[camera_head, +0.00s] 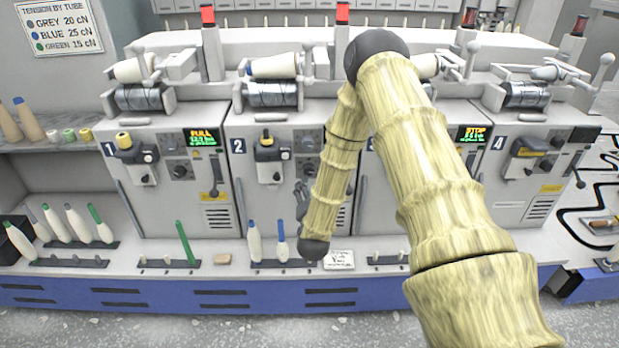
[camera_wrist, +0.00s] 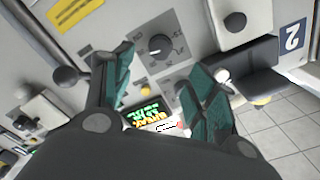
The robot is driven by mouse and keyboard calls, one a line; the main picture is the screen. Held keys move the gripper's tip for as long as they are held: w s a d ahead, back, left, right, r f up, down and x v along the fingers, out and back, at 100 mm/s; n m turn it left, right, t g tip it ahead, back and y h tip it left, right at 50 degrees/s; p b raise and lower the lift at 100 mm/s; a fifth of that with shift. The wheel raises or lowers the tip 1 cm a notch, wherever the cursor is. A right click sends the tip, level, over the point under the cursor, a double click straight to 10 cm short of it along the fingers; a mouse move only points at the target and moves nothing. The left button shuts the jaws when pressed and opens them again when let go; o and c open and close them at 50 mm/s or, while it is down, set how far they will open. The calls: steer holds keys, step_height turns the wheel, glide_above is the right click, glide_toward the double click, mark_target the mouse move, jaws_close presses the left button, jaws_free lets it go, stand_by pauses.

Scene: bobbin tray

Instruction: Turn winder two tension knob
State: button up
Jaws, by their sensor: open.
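Winder two's face (camera_head: 261,199) carries a label "2" (camera_head: 238,145) at its upper left, which also shows in the wrist view (camera_wrist: 291,37). Its tension knob (camera_wrist: 160,47) is a round dark knob with a pale pointer and scale marks around it. In the head view the knob (camera_head: 308,143) is small, just left of my forearm. My gripper (camera_head: 301,194) hangs in front of winder two's lower right, partly hidden by my arm. In the wrist view my gripper (camera_wrist: 163,82) is open, with green-padded fingers either side of the knob's line, and nothing shows between the pads touching the knob.
A lit display (camera_wrist: 150,115) sits beside the knob, partly behind the fingers. A yellow label (camera_wrist: 75,12) and a lever ball (camera_wrist: 66,80) are to the left. Bobbins (camera_head: 281,241) stand on the shelf below. My arm covers much of winder three.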

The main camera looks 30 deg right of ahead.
mark_target(309, 172)
steer(key=x, duration=0.8)
steer(key=shift+w+d+p, duration=0.1)
steer(key=shift+w+p, duration=0.2)
steer(key=shift+p, duration=0.1)
steer(key=shift+c, duration=0.4)
steer(key=c, duration=0.9)
